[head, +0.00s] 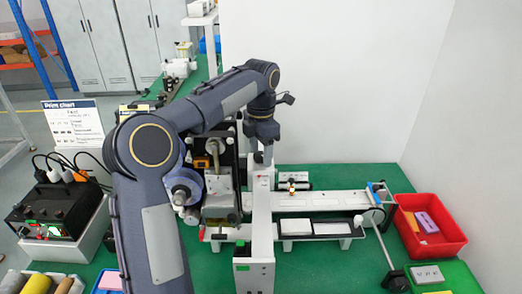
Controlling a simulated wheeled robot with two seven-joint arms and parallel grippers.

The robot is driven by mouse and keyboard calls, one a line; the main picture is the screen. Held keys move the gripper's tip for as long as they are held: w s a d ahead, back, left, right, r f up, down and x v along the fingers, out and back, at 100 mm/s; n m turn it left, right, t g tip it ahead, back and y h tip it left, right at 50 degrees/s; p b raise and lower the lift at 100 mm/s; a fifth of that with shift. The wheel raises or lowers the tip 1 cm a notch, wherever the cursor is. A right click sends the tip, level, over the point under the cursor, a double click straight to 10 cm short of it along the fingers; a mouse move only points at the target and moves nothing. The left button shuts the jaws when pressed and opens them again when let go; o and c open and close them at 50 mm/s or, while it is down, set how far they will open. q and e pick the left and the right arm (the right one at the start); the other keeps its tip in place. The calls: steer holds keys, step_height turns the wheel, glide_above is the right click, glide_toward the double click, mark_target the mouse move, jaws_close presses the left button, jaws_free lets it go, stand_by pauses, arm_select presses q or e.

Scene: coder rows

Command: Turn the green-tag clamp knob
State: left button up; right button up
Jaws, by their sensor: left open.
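The coder machine (222,190) stands on the green table, with a dark upright plate, a blue-grey roll (184,187) and an orange part on it. A white column (262,235) stands in front of it, with a small green mark (242,267) low on its left side. I cannot make out for sure which part is the green-tag clamp knob; my arm hides some of the machine. My left arm arches over from the left, and my left gripper (263,153) points down above the column's far end, open. Whether it touches anything cannot be told. My right gripper is not in view.
A white conveyor (335,202) runs right from the machine, with a small brass fitting (292,187). A red bin (428,225) stands at the right. A black control box (52,212) with cables and a print chart (75,125) are at the left. Some green table (325,272) is clear in front.

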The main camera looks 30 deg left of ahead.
arm_select(q)
steer(key=c, duration=1)
steer(key=shift+r, duration=0.1)
steer(key=m+p, duration=0.2)
steer(key=m, duration=0.1)
steer(key=shift+r, duration=0.15)
steer(key=m+p, duration=0.1)
steer(key=m, duration=0.2)
steer(key=shift+p, duration=0.35)
steer(key=shift+m+p, duration=0.5)
steer(key=shift+m, duration=1)
steer(key=shift+f, duration=0.2)
